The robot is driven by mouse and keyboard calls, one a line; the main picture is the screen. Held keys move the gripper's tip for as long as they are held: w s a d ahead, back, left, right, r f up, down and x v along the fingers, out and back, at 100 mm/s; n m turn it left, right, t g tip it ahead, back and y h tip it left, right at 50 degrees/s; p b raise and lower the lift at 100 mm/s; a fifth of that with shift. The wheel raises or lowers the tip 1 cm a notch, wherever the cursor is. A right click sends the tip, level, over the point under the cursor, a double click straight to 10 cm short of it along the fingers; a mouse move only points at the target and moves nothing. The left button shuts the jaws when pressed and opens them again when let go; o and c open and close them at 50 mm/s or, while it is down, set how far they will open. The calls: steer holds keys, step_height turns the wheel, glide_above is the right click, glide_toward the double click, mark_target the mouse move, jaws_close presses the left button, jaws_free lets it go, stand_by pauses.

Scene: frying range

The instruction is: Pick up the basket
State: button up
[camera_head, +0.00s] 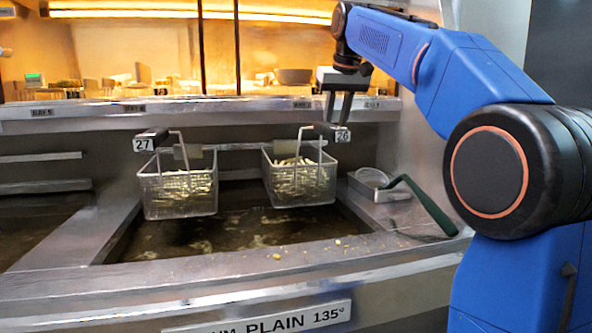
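Two wire baskets filled with fries hang from a rail over the fryer oil. The left basket (179,191) hangs near a tag marked 27 (144,144). The right basket (300,178) hangs near a tag marked 26 (341,136). My gripper (338,112) points down just above the tag marked 26, at the upper right of the right basket. Its fingers overlap the handle area there, and I cannot tell whether they touch or hold the handle. Two fingers show with a gap between them higher up, but their tips are partly unclear.
A small strainer with a green handle (420,203) lies on the steel ledge at right. The fryer's front edge (240,267) carries crumbs and a plate reading PLAIN 135 (265,321). A steel shelf (190,108) runs behind, under lit heat lamps.

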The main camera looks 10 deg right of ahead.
mark_target(328, 157)
steer(key=x, duration=1.1)
steer(key=shift+f, duration=0.35)
steer(key=shift+x, duration=2.55)
steer(key=shift+w+a, duration=0.1)
steer(key=shift+a, duration=0.05)
jaws_close()
steer(key=shift+r, duration=0.15)
